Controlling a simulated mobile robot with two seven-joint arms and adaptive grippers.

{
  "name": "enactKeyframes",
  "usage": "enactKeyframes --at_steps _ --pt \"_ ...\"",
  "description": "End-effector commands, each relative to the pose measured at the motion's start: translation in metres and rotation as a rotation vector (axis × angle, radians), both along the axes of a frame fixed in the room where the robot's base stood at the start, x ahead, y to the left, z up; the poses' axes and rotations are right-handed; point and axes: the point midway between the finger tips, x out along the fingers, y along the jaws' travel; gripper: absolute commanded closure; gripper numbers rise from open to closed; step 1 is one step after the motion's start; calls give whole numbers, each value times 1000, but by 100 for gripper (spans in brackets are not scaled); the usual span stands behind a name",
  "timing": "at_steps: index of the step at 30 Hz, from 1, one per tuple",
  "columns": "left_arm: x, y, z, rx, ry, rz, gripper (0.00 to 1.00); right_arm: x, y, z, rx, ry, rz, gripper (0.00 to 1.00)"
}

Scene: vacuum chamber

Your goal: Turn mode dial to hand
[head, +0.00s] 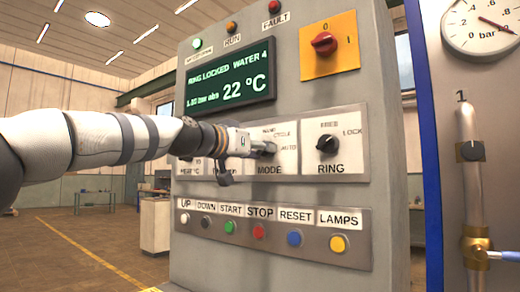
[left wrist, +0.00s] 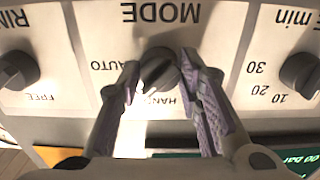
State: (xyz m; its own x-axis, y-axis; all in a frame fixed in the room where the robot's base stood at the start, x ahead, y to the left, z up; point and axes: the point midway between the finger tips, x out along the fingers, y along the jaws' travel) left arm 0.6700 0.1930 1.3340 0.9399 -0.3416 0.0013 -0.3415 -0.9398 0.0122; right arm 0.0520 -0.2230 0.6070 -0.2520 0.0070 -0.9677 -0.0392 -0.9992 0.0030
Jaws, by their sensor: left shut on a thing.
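The mode dial (head: 269,147) is a dark knob on a white plate marked MODE, on the grey control cabinet. In the left wrist view, which is upside down, the dial (left wrist: 158,70) sits between the two fingers, with AUTO printed on the left and HAND below it. My left gripper (head: 252,146) reaches it from the left in the head view. Its purple-grey padded fingers (left wrist: 160,80) are shut on the dial. The fingers partly cover the plate's lettering, and I cannot tell exactly where the dial points. My right gripper is in neither view.
The ring knob (head: 327,144) is right of the mode dial. A row of buttons lies below, including a red STOP button (head: 259,231). Above are a green display (head: 231,80) and a red switch (head: 324,43). A pressure gauge (head: 483,25) and pipe stand at the right.

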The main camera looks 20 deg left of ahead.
Motion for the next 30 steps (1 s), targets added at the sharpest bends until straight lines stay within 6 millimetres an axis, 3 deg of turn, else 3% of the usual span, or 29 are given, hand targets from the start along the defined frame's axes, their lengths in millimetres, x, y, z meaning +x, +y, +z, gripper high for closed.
enactKeyframes --at_steps 18,30 --pt "-2 -1 4 -396 141 -1 95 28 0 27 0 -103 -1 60" --pt "0 -1 0 -647 236 -1 95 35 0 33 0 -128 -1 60"
